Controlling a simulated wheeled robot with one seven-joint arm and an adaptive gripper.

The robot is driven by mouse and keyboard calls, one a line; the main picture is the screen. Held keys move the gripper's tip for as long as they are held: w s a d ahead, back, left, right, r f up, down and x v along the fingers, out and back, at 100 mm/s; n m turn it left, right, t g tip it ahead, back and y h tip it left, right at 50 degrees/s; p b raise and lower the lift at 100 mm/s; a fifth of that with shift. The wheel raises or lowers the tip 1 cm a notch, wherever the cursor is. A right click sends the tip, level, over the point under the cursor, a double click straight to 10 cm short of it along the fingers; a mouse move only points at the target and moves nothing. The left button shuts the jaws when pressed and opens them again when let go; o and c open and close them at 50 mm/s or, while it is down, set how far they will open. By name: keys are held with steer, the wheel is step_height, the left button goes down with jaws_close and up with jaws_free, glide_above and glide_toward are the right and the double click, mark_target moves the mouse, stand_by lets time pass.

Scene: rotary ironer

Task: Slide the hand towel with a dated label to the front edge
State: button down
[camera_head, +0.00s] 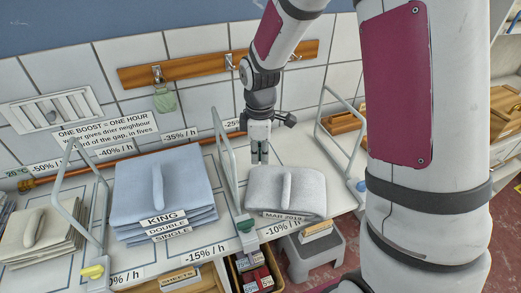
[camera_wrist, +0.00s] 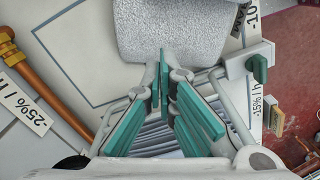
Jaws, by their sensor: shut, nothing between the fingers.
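The hand towel (camera_head: 262,184) is a pale grey folded stack on the white shelf, with a raised ridge on top. A label (camera_head: 283,216) on its front side reads "MAR 2019", with the end hard to read. In the wrist view the teal fingers (camera_wrist: 163,75) reach to the edge of the grey towel (camera_wrist: 178,25). I cannot tell whether they touch it.
A metal-wire divider (camera_head: 229,160) stands left of the towel, and another (camera_head: 341,140) stands to its right. Blue folded linen (camera_head: 135,190) lies in the bay to the left. A copper pipe (camera_head: 125,157) runs along the back. Below the front edge are a bin (camera_head: 258,270) and a grey stool (camera_head: 312,255).

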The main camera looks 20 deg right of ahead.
mark_target(285, 171)
step_height(285, 171, down, 6)
steer(key=shift+s+d+f, duration=0.1)
steer(key=shift+d+f, duration=0.05)
steer(key=shift+f, duration=0.1)
steer(key=shift+s+d+r+p, duration=0.1)
steer(key=shift+s+d+p, duration=0.25)
steer(key=shift+d, duration=0.25)
steer(key=shift+s+d+r+p, duration=0.1)
steer(key=shift+s+d+p, duration=0.15)
steer(key=shift+d, duration=0.35)
steer(key=shift+s+d, duration=0.1)
steer(key=shift+d, duration=0.4)
steer(key=shift+d, duration=0.1)
steer(key=shift+s+d+p, duration=0.3)
steer(key=shift+d, duration=0.35)
steer(key=shift+s+d+p, duration=0.3)
steer(key=shift+d, duration=0.35)
steer(key=shift+w+a, duration=0.1)
steer(key=shift+a, duration=0.05)
